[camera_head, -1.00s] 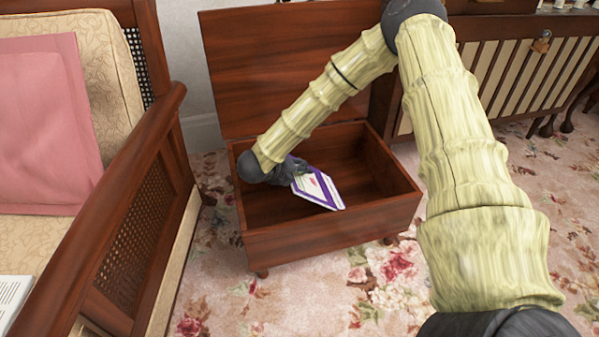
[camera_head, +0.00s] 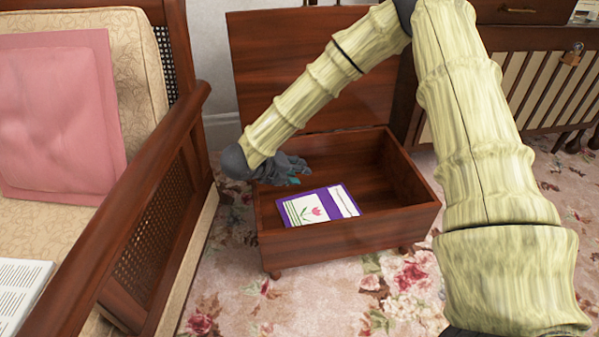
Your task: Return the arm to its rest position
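My gripper (camera_head: 293,173) is dark grey with teal at its fingertips. It hangs over the left part of an open wooden chest (camera_head: 340,232). A purple card or booklet with a pink tulip on a white panel (camera_head: 318,205) lies inside the chest, apart from my gripper and just below and right of it. My gripper holds nothing that I can see. The spread of its fingers is too small and dark to make out. My arm, in a pale bamboo-like casing, reaches in from the right.
The chest's raised lid (camera_head: 300,75) stands behind my forearm. A wooden armchair (camera_head: 150,200) with a pink cushion (camera_head: 58,115) is close on the left. A slatted cabinet (camera_head: 535,80) with a padlock (camera_head: 571,54) stands at the back right. Floral carpet (camera_head: 350,300) is clear in front.

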